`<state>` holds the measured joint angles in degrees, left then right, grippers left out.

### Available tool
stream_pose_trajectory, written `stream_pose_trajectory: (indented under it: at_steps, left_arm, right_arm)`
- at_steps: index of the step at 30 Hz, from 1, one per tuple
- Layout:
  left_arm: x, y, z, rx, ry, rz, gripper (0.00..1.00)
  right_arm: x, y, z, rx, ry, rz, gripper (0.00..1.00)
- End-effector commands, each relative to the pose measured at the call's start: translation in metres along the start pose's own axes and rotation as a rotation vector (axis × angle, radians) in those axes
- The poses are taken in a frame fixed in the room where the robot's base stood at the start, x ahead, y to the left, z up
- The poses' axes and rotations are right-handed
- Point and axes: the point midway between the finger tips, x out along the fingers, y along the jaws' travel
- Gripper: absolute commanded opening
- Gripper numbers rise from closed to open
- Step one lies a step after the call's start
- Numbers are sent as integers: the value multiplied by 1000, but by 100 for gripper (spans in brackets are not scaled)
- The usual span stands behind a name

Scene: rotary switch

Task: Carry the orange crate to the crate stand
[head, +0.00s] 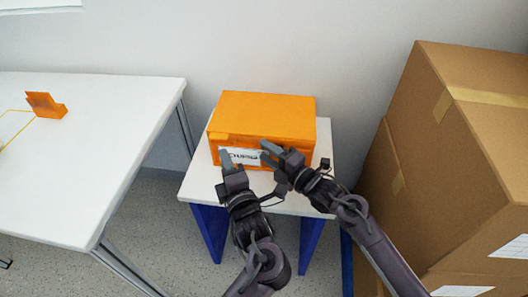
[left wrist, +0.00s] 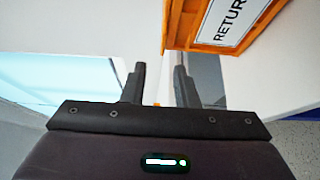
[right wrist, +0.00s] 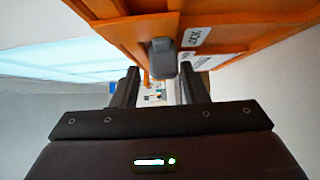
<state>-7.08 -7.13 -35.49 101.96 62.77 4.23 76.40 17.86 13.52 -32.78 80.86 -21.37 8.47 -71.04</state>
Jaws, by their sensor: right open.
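The orange crate (head: 265,112) sits upright on a small white-topped stand (head: 325,142) with blue legs. A white label (head: 242,156) is on its front face. My left gripper (head: 227,158) is at the crate's front left; in the left wrist view its fingers (left wrist: 159,85) are apart and empty, with the labelled crate edge (left wrist: 172,30) beyond. Whether either touches the crate is unclear.
A white table (head: 90,130) stands at the left with a small orange piece (head: 44,106) on it. Large cardboard boxes (head: 455,140) stand close on the right. A wall is behind the stand. Grey floor shows between the table and stand.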

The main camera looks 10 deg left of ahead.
Motion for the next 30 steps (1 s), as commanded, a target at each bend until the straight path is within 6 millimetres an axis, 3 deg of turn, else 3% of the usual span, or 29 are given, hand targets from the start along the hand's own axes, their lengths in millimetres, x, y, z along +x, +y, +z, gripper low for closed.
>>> stream_pose_trajectory:
  at_steps: [3,8,21,30]
  left_arm:
    - [-18,-1,0,-1,-1,-2,27]
    - [-29,0,0,-1,1,0,27]
    - [-30,0,0,-1,0,1,27]
    - [-30,0,0,-1,0,1,27]
  right_arm:
    - [0,0,0,0,0,0,40]
    - [-2,-1,0,0,-1,-1,40]
    - [-66,-1,0,-1,-1,-2,40]
    - [-76,0,0,1,0,0,40]
